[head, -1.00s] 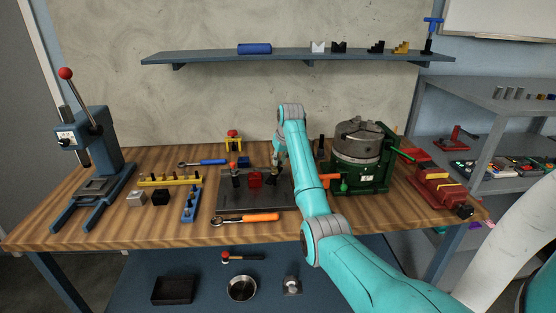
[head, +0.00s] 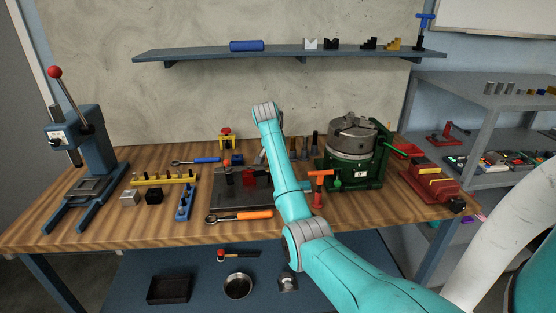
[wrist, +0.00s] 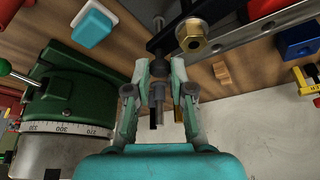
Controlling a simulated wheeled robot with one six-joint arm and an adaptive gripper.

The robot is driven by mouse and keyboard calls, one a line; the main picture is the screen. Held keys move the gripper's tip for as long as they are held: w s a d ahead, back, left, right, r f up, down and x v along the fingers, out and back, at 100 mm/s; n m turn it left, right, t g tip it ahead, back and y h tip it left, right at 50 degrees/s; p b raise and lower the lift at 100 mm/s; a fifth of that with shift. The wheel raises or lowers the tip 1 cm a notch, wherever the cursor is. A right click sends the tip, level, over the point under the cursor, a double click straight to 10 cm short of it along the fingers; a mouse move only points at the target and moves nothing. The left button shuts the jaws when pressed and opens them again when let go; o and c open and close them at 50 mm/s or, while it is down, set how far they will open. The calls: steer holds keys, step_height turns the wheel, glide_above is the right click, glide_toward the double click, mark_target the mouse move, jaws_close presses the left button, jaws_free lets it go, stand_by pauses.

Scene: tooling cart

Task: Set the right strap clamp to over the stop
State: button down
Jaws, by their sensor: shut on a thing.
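The grey fixture plate (head: 235,203) lies mid-bench with a red block (head: 249,178) on it; the block also shows at the top of the wrist view (wrist: 262,7). A dark left clamp (head: 228,178) stands left of the block. In the head view my arm hides the right strap clamp and most of my gripper. In the wrist view my gripper (wrist: 159,74) is closed around a grey upright part of the right strap clamp (wrist: 158,93). A dark bar and a brass nut (wrist: 192,36) show just beyond the fingertips. Whether the strap lies over the stop cannot be told.
The green-based rotary chuck (head: 352,165) stands close right of my arm, with an orange-red handled tool (head: 319,188) before it. Dark posts (head: 304,147) stand behind. An orange-handled wrench (head: 240,216) lies at the plate's front edge. A yellow-red clamp (head: 226,138) stands behind the plate.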

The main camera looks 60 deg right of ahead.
steer(key=shift+s+a+m+g, duration=0.2)
steer(key=shift+a+m+g, duration=0.15)
steer(key=shift+m, duration=0.65)
steer(key=c, duration=1)
jaws_free()
steer(key=shift+v, duration=3.7)
